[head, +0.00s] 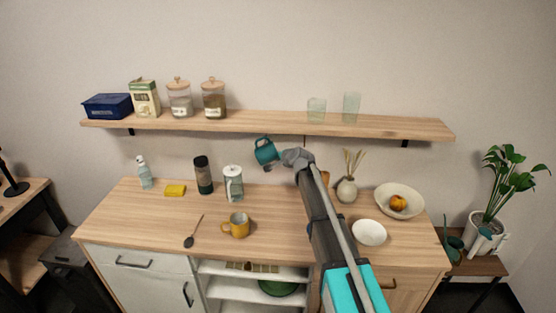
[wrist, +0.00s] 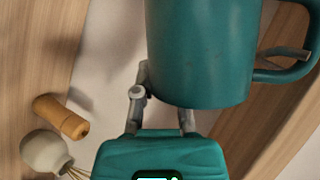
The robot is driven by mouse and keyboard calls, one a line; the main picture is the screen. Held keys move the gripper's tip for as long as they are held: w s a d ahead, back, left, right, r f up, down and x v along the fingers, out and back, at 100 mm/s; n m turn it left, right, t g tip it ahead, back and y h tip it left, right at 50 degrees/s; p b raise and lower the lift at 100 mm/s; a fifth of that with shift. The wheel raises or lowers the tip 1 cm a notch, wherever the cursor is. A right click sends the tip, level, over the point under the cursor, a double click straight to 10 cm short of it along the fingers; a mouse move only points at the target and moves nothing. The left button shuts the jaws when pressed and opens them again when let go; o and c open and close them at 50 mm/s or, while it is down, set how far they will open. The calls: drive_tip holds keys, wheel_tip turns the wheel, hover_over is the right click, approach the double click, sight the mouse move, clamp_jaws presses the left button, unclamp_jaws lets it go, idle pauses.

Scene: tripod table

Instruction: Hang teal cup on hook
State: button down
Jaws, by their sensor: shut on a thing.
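The teal cup (head: 266,151) is in the air just under the front of the wall shelf, tilted. It fills the upper middle of the wrist view (wrist: 200,45), its handle to the right. My gripper (head: 284,159) is shut on the cup; in the wrist view its fingers (wrist: 163,102) reach to the cup's near side, and their contact is partly hidden. A grey bar (wrist: 287,52) shows at the handle's opening in the wrist view. I cannot tell whether it is the hook or whether it passes through the handle. No hook is clear in the head view.
The shelf (head: 260,123) bears jars, a carton, a blue box and two glasses. The counter's middle is clear.

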drive_tip(key=shift+w+f, duration=0.25)
drive_tip(key=shift+w, duration=0.6)
drive_tip(key=shift+f+b, duration=0.35)
drive_tip(key=shift+b, duration=0.3)
drive_tip(key=c, duration=0.6)
unclamp_jaws()
drive_tip(key=shift+s, duration=0.1)
drive_tip(key=shift+d, duration=0.1)
